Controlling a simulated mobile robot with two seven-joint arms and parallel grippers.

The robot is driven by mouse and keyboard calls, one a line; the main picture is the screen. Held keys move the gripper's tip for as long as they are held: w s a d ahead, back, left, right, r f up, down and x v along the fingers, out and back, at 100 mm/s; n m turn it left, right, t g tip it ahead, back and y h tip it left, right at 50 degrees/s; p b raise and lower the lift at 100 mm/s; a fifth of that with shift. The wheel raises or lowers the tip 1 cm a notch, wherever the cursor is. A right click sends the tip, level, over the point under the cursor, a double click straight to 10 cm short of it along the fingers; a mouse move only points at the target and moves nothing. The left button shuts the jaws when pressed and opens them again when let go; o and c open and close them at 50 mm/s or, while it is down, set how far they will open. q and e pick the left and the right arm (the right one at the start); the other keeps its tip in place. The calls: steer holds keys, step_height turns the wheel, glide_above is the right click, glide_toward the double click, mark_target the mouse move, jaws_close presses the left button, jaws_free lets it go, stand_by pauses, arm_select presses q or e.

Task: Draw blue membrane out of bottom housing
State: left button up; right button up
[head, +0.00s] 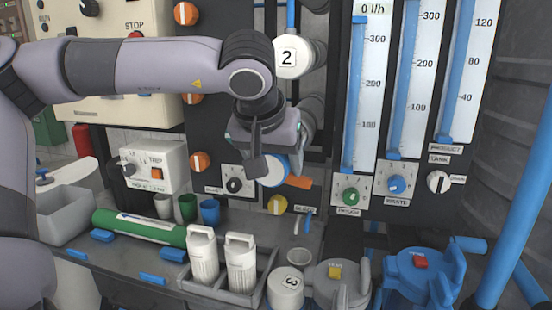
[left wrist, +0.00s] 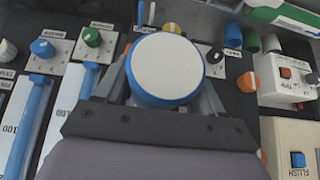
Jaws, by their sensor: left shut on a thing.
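The blue membrane (head: 272,172) shows as a white round end with a blue rim, beneath my left gripper (head: 268,160) in the head view. In the left wrist view the membrane's end (left wrist: 166,67) faces the camera, between the fingers of my left gripper (left wrist: 165,85). The gripper is shut on it. The bottom housing (head: 305,140) is mostly hidden behind my gripper, so I cannot tell how far the membrane sits inside it. A white cap marked 3 (head: 286,288) lies on the bench. My right gripper is not in view.
A housing with a cap marked 2 (head: 290,57) is above my gripper. An orange lever (head: 299,182) is close at its right. A green cylinder (head: 140,228), white bottles in a grey tray (head: 228,295) and blue and grey pumps (head: 422,275) stand on the bench below.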

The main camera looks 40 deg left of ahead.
arm_select(q)
steer(key=shift+s+d, duration=0.45)
steer(key=shift+s, duration=0.3)
steer(key=shift+s+d, duration=0.4)
steer(key=shift+s, duration=0.35)
steer(key=shift+s+d+b, duration=0.15)
steer(key=shift+s+d, duration=0.3)
steer(key=shift+s, duration=0.35)
steer(key=shift+s+d+b, duration=0.15)
steer(key=shift+s+d, duration=0.25)
steer(key=shift+s, duration=0.4)
steer(key=shift+s+d+b, duration=0.15)
steer(key=shift+s+d, duration=0.3)
steer(key=shift+s, duration=0.35)
steer(key=o, duration=1.4)
steer(key=p+v, duration=0.1)
steer(key=v, duration=0.6)
steer(key=shift+s+d, duration=0.1)
